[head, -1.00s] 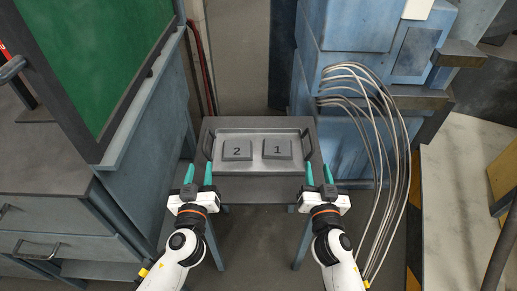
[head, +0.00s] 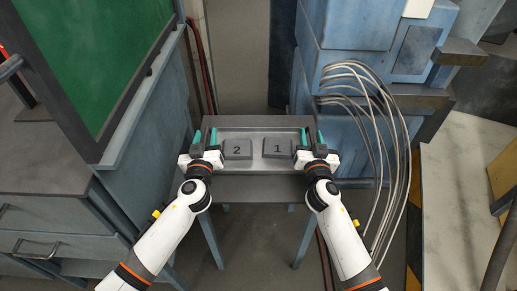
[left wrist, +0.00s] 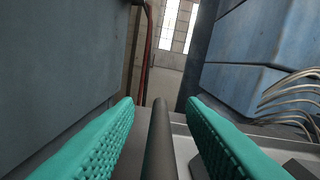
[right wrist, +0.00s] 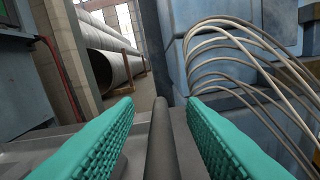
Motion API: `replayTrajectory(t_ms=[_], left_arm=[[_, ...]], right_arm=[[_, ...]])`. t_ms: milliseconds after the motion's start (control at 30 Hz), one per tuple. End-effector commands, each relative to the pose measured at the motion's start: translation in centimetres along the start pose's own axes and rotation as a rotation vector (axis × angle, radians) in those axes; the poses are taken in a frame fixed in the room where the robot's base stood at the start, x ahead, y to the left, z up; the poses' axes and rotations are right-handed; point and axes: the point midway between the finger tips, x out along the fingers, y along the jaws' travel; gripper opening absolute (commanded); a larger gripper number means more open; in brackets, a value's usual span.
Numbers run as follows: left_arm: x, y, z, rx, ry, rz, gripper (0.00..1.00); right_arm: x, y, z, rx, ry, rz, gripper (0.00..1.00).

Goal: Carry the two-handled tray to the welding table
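The metal tray (head: 257,134) lies on a small grey stand (head: 258,187) and holds two grey blocks, marked 2 (head: 237,150) and 1 (head: 277,149). My left gripper (head: 205,137) is at the tray's left handle. In the left wrist view the dark handle bar (left wrist: 160,145) runs between its open teal fingers, with gaps on both sides. My right gripper (head: 313,138) is at the right handle. In the right wrist view that handle bar (right wrist: 160,145) also lies between open fingers, apart from both. The grippers mostly hide the handles in the head view.
A blue-grey cabinet with a green board (head: 85,60) stands close on the left. A blue machine (head: 350,60) with several hanging pale cables (head: 385,150) stands close on the right. A pale-topped table (head: 465,190) is at the far right.

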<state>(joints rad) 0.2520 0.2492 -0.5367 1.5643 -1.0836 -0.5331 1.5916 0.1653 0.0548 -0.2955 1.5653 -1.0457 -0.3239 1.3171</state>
Motion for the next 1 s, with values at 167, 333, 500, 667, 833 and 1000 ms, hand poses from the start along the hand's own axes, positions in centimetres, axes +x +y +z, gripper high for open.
replayTrajectory(t_ms=[167, 333, 500, 667, 833, 1000], left_arm=[[0.03, -0.03, -0.01, 0.0, 0.0, -0.001, 0.36], [0.02, -0.03, -0.01, 0.0, 0.0, -0.001, 0.2], [0.01, -0.01, -0.02, 0.0, 0.0, 0.0, 0.0], [0.01, 0.02, -0.02, 0.001, 0.0, 0.0, 0.0], [0.0, 0.04, -0.03, 0.001, 0.0, 0.0, 0.0], [0.01, 0.06, -0.04, 0.003, 0.0, 0.0, 0.0]], right_arm=[[0.02, 0.0, -0.02, 0.0, 0.0, 0.0, 0.37], [0.01, 0.0, -0.02, 0.0, 0.0, 0.0, 0.21], [0.0, -0.01, -0.03, 0.0, 0.0, 0.0, 0.0], [-0.01, -0.02, -0.03, -0.001, 0.0, 0.0, 0.0], [-0.01, -0.04, -0.04, -0.002, 0.0, 0.0, 0.0], [-0.01, -0.06, -0.04, -0.003, 0.0, 0.0, 0.0]])
